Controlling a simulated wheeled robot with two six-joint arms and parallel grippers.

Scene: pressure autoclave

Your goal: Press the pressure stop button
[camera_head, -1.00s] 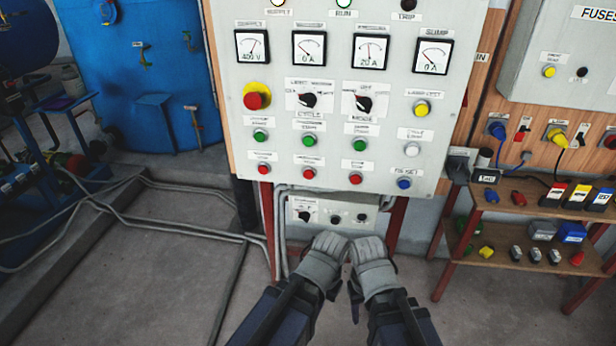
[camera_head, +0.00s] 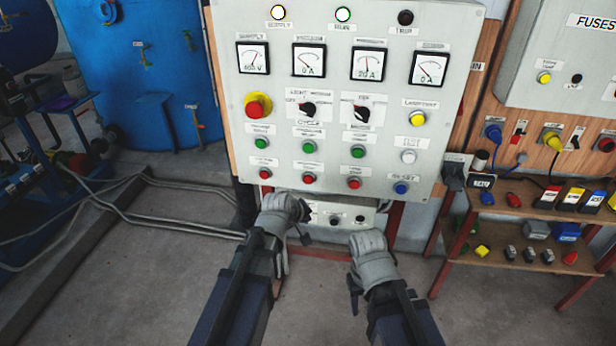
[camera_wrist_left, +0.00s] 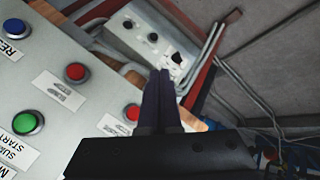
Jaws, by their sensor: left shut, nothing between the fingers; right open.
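The grey control panel (camera_head: 330,95) carries a bottom row of red buttons: a left one (camera_head: 265,173), a middle one (camera_head: 309,178) and a right one (camera_head: 354,182). Their small labels are too blurred to tell which is pressure stop. My left gripper (camera_head: 298,210) is shut and empty, just below the left and middle red buttons. In the left wrist view its fingers (camera_wrist_left: 160,100) lie close beside a red button (camera_wrist_left: 132,113); another red button (camera_wrist_left: 76,72) is farther off. I see no contact. My right gripper (camera_head: 366,243) is open and empty, below the panel.
Green buttons (camera_head: 309,148) sit above the red row, and a blue reset button (camera_head: 401,188) is at its right end. A yellow-based emergency knob (camera_head: 256,105) is at the left. A small lower box (camera_head: 340,216) hangs beneath. A wooden shelf (camera_head: 520,205) stands right.

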